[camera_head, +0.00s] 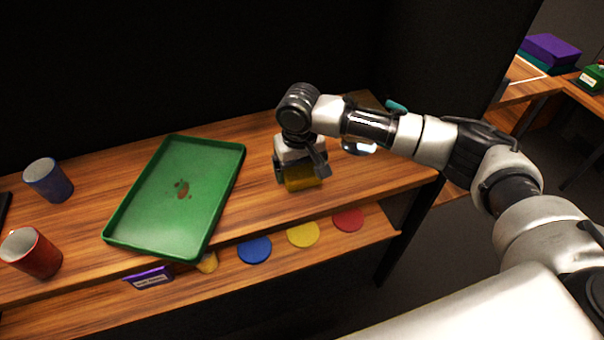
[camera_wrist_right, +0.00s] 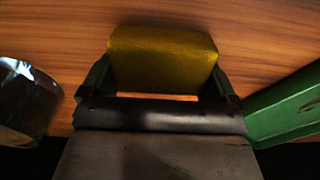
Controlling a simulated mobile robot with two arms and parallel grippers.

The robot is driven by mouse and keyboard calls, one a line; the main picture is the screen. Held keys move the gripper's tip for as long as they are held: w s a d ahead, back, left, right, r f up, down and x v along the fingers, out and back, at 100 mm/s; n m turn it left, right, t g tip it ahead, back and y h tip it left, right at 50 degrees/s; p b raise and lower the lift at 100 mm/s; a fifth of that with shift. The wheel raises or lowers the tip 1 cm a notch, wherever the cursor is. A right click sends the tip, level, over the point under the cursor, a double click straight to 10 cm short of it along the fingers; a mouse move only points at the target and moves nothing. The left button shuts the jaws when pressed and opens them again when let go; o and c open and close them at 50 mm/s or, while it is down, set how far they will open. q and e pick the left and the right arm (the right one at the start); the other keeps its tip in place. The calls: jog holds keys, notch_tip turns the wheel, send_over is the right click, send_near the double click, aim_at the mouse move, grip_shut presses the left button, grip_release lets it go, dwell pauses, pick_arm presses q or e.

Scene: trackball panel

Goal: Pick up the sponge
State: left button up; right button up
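The sponge (camera_head: 303,178) is a yellow block near the right part of the wooden table. In the right wrist view the sponge (camera_wrist_right: 162,58) sits between the two fingers, which meet its left and right sides. My right gripper (camera_head: 300,168) reaches down from above and is shut on the sponge. I cannot tell whether the sponge's underside touches the wood. My left gripper is not in view.
A green tray (camera_head: 122,228) with a small brown mark lies left of the sponge. A blue cup (camera_head: 48,180) and a red cup (camera_head: 31,254) stand further left. A lower shelf holds coloured discs (camera_head: 254,250).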

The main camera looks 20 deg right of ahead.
aim_at(303, 167)
jog(key=shift+c, duration=1.2)
jog(key=shift+r, duration=0.55)
jog(key=r, duration=0.3)
jog(key=shift+s+d+r+p, duration=0.25)
jog(key=shift+s+r+p, duration=0.05)
jog(key=s+d+r+p, duration=0.1)
jog(key=s+d+r, duration=0.4)
jog(key=s, duration=0.4)
jog(key=shift+s+d+r, duration=0.2)
jog(key=shift+d+r, duration=0.05)
jog(key=shift+r, duration=0.4)
